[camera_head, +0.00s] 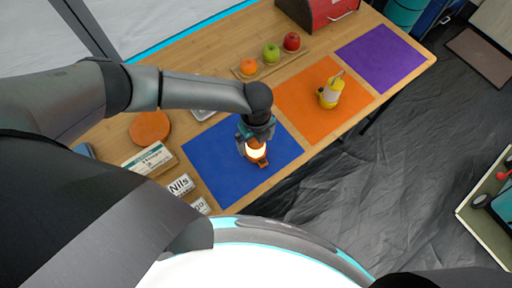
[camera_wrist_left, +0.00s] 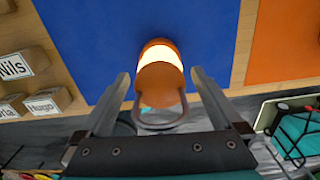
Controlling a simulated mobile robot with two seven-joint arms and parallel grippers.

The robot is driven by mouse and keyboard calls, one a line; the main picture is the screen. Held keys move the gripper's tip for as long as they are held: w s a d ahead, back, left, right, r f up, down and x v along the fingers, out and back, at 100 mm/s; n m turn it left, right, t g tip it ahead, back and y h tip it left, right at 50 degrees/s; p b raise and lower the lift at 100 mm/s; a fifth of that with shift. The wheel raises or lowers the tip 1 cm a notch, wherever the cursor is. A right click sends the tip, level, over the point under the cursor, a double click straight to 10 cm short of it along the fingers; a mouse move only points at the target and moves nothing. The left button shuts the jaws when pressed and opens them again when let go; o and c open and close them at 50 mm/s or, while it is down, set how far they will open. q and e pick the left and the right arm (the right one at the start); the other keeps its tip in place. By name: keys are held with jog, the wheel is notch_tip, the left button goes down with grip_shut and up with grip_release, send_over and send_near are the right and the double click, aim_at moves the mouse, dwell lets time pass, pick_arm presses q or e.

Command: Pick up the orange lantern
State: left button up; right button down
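The orange lantern (camera_head: 257,155) has a glowing white band and is seen over the blue mat (camera_head: 222,170). In the left wrist view the lantern (camera_wrist_left: 160,84) points its wire handle toward the camera. My left gripper (camera_head: 256,134) is over the lantern, and its arm hides part of the lantern's surroundings. In the left wrist view my left gripper (camera_wrist_left: 160,77) is open, with one finger on each side of the lantern and a visible gap to each. My right gripper is not in view.
A yellow lantern-like object (camera_head: 331,92) stands on the orange mat (camera_head: 296,102). A purple mat (camera_head: 380,58) is bare. A wooden tray (camera_head: 271,67) holds fruit. Name blocks (camera_head: 181,185) stand at the table's near left. A red box (camera_head: 318,12) stands at the back.

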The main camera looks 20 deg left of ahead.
pick_arm(q)
grip_shut()
dwell(0.7)
